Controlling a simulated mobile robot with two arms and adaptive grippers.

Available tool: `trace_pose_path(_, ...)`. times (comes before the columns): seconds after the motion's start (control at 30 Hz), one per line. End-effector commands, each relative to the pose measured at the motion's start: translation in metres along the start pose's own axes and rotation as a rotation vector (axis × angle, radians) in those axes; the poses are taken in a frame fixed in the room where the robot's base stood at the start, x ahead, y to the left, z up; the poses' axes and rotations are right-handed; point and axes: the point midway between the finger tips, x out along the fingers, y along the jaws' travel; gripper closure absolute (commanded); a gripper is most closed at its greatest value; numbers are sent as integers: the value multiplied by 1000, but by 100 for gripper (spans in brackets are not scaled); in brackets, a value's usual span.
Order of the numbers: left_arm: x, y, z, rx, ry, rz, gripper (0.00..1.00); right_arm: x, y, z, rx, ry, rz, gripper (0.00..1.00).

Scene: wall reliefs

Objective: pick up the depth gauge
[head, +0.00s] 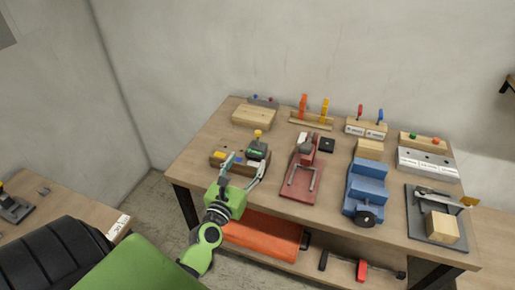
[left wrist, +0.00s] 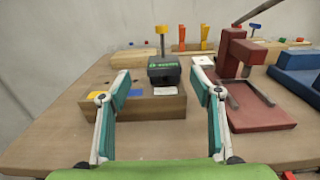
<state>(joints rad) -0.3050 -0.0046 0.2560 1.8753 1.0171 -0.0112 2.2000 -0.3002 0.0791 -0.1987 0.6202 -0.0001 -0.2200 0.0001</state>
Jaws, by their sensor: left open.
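The depth gauge appears to be the black device with a green display and a yellow-topped stem (head: 257,149), standing on a brown wooden block (head: 226,159) near the left front of the workbench. In the left wrist view the gauge (left wrist: 164,72) stands upright on the block (left wrist: 143,108), centred between my fingers. My left gripper (head: 246,170) is open and empty, with its fingers spread at the front of the block. Whether a fingertip touches the block cannot be told. My right gripper is not in view.
A red clamp fixture (head: 302,184) stands close right of the block, also in the left wrist view (left wrist: 262,115). A blue vise (head: 366,188) and a grey plate with a toggle clamp (head: 425,225) lie farther right. A pale wooden box (head: 254,117) is behind. Bare wall backs the bench.

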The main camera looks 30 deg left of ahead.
Motion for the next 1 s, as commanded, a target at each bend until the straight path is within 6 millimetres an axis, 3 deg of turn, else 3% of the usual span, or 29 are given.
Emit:
trace_pose_path(0.1, 21, 0, 2, 2, -1, -1, 42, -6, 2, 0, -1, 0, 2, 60)
trace_pose_path(0.37, 38, -1, 1, 3, 1, -2, 42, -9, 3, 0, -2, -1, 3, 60)
trace_pose_path(0.7, 81, -7, 0, 4, 0, -2, 42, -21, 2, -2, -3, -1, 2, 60)
trace_pose_path(1.0, 86, -7, -2, 4, 1, -2, 42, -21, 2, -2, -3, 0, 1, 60)
